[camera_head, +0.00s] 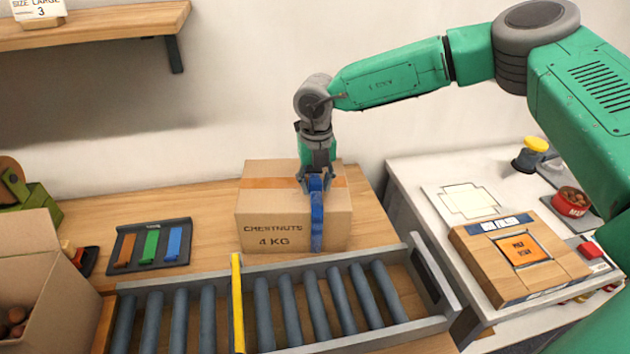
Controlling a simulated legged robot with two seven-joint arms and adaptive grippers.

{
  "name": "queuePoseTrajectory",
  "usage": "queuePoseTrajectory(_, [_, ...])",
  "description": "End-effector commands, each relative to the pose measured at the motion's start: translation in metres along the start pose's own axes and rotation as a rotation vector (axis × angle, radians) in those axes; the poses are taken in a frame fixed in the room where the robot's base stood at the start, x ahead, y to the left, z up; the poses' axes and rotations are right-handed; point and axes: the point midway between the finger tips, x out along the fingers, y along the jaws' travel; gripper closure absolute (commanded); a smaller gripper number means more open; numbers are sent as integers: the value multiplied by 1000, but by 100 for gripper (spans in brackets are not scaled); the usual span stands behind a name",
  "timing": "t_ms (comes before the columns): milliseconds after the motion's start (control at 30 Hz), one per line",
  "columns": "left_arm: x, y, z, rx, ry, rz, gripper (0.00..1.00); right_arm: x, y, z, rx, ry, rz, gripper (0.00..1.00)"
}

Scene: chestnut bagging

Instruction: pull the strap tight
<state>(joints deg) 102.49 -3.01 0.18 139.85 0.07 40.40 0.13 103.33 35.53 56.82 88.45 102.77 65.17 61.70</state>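A closed cardboard box (265,213) marked "CHESTNUTS 4 KG" stands on the wooden bench behind the roller conveyor, with tan tape across its top. A blue strap (317,225) runs down the front face of the box, right of the lettering. Its upper end is at the fingers of my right gripper (315,182), which points down at the top front edge of the box. The fingers look closed on the strap. The strap's course over the top and behind the box is hidden. My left gripper is not in view.
A roller conveyor (400,338) with a yellow bar (237,300) lies in front. An open carton (40,270) stands left. A white side table (410,182) at right carries a wooden panel (490,285).

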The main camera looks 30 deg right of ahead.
Motion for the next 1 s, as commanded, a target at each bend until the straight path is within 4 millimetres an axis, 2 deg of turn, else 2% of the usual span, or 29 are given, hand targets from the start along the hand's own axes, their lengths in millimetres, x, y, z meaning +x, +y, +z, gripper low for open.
queuePoseTrajectory(33, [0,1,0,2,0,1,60,-3,-8,4,11,-4,2,100])
queuePoseTrajectory(167, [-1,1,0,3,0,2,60,-1,-13,6,11,-3,5,100])
queuePoseTrajectory(633, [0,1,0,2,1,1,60,0,4,1,6,2,-15,100])
queuePoseTrajectory(1000, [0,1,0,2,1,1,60,1,2,2,3,4,-2,100])
